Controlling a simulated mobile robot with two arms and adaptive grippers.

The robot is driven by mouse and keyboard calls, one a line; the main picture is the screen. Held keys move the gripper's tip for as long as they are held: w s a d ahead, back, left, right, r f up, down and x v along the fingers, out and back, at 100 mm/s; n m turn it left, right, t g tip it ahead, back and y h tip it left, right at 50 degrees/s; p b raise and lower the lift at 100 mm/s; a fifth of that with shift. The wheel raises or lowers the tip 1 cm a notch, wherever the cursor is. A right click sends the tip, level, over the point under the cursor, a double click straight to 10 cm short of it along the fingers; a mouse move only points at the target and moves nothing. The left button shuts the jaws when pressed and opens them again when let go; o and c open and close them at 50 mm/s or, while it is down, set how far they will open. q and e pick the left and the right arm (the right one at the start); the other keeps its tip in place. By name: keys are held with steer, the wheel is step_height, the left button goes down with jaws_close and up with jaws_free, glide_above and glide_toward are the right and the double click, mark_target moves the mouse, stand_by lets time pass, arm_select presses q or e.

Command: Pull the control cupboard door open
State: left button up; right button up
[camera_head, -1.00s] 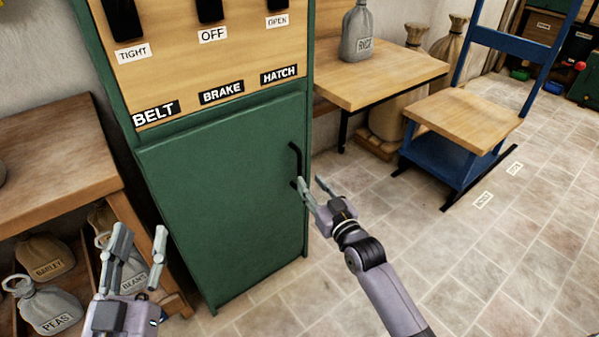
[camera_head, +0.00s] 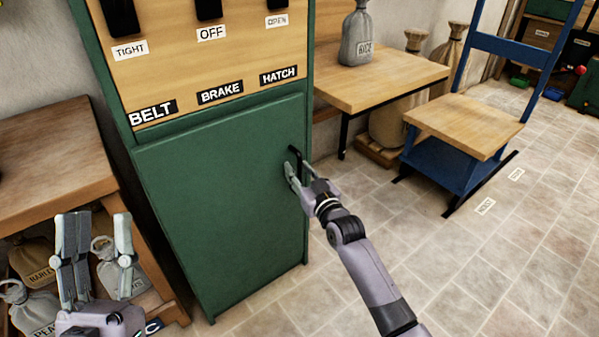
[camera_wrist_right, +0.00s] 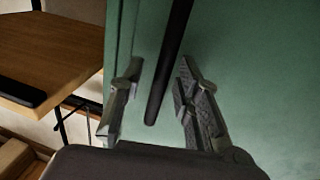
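The green control cupboard door (camera_head: 215,205) is shut in the head view, below a wooden panel marked BELT, BRAKE and HATCH. Its black bar handle (camera_head: 295,156) is at the door's right edge, partly hidden by my right gripper (camera_head: 309,169). In the right wrist view the handle (camera_wrist_right: 168,70) runs between the two fingers of my right gripper (camera_wrist_right: 158,95), with a gap on each side. That gripper is open around the handle. My left gripper (camera_head: 95,232) is open and empty at the lower left, apart from the cupboard.
A wooden bench (camera_head: 52,165) with sacks beneath stands left of the cupboard. A wooden table (camera_head: 385,82) with a grey RICE sack (camera_head: 356,38) and a blue-framed platform scale (camera_head: 462,125) stand to the right. The tiled floor (camera_head: 430,265) in front is clear.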

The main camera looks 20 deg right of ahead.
jaws_close()
stand_by(0.7)
